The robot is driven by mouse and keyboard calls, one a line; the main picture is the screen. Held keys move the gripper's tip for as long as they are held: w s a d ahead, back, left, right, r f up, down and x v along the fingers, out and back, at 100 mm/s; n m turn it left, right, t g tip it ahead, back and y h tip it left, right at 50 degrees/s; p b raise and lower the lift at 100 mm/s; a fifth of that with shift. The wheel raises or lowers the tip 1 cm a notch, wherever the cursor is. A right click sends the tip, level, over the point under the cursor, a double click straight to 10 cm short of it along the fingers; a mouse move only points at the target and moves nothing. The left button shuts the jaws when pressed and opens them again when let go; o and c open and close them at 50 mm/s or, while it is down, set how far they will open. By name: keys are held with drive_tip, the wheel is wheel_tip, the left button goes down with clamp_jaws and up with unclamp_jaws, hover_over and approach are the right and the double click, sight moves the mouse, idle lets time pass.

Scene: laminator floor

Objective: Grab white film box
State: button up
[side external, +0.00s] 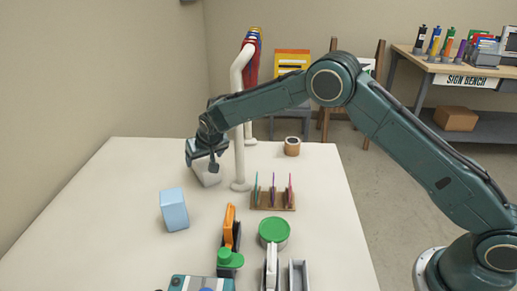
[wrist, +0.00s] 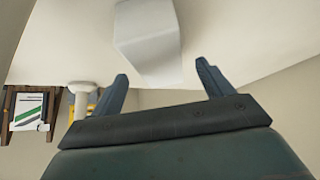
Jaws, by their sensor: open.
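The white film box (side external: 207,176) stands on the table at the back left, partly hidden behind my gripper in the side view. In the wrist view the white box (wrist: 148,42) is large, just beyond the fingertips and between their lines. My gripper (side external: 203,163) is open, its two fingers apart on either side of the box's near end. The fingers also show in the wrist view (wrist: 163,80), with nothing held between them. I cannot tell whether either finger touches the box.
A white post (side external: 239,150) rises close to the right of my gripper. A light blue box (side external: 174,209) stands in front. A wooden rack (side external: 272,200) with thin upright pieces, a tape roll (side external: 292,146) and a green-lidded tin (side external: 273,232) are to the right. The table's left side is clear.

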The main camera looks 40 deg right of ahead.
sight(205, 162)
drive_tip(key=shift+f, duration=0.1)
drive_tip(key=shift+w+f, duration=0.25)
drive_tip(key=shift+f, duration=0.7)
drive_tip(key=shift+w+f, duration=0.2)
drive_tip(key=shift+f, duration=0.7)
drive_tip(key=shift+w+d+f, duration=0.15)
drive_tip(key=shift+w+f, duration=0.2)
drive_tip(key=shift+f, duration=0.1)
drive_tip(key=shift+c, duration=0.5)
drive_tip(key=c, duration=1.2)
drive_tip(key=shift+r, duration=0.1)
wheel_tip(205, 162, up, 20)
